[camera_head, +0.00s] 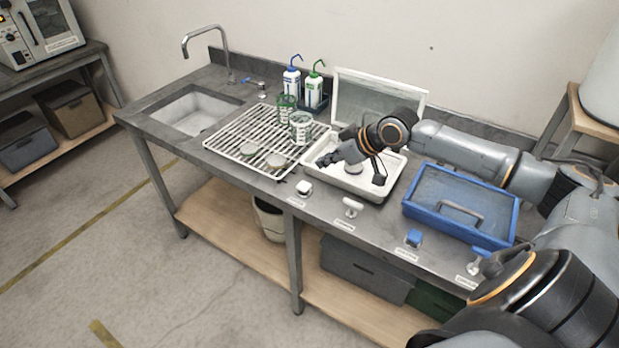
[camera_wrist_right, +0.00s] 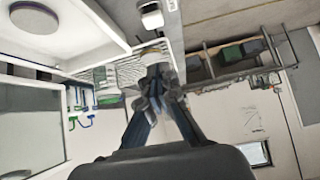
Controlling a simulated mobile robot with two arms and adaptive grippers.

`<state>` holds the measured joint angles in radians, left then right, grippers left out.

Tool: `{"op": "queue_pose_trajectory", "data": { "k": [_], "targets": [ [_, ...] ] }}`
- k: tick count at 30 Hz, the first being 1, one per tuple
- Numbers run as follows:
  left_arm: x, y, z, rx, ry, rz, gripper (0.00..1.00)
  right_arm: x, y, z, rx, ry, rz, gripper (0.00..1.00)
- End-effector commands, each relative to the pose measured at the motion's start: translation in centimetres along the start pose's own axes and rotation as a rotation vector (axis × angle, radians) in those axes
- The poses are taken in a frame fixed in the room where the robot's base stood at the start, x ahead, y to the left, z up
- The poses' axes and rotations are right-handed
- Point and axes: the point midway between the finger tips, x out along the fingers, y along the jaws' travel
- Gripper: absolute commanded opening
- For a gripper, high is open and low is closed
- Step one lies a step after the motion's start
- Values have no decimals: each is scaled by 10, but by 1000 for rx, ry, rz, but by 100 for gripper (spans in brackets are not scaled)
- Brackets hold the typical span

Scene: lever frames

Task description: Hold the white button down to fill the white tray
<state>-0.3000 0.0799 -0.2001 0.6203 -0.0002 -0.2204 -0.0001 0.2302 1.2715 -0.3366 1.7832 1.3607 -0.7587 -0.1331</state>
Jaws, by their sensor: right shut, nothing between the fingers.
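The white tray (camera_head: 376,193) sits on the steel bench with its white-framed lid (camera_head: 425,97) standing up behind it. A pale round piece lies inside; I see no clear liquid. The white button (camera_head: 304,187) is on the bench front edge, left of the tray, above a small label. My right gripper (camera_head: 326,160) reaches in from the right over the tray, shut and empty, its tips near the tray's left rim and apart from the button. The right wrist view shows the fingertips (camera_wrist_right: 158,78), the tray's rim (camera_wrist_right: 95,22) and the button (camera_wrist_right: 151,15). My left gripper is out of view.
A wire rack (camera_head: 240,142) with glassware and a sink (camera_head: 190,110) lie left.

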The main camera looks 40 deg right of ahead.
Motion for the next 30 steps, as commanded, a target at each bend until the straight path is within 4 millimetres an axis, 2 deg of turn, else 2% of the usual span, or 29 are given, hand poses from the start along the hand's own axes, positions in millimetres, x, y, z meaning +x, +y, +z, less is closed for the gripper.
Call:
{"op": "queue_pose_trajectory", "data": {
  "k": [10, 12, 19, 30],
  "targets": [
    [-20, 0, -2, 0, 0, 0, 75, 70, -1, -3, 3, 0, -2, 0],
    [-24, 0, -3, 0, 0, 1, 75, 77, 0, 9, 3, -5, 0, 0],
    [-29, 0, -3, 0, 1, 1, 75, 94, 0, 26, 0, -3, 1, 0],
    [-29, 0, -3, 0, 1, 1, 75, 97, 0, 29, -1, -2, 1, 0]
  ]
}}
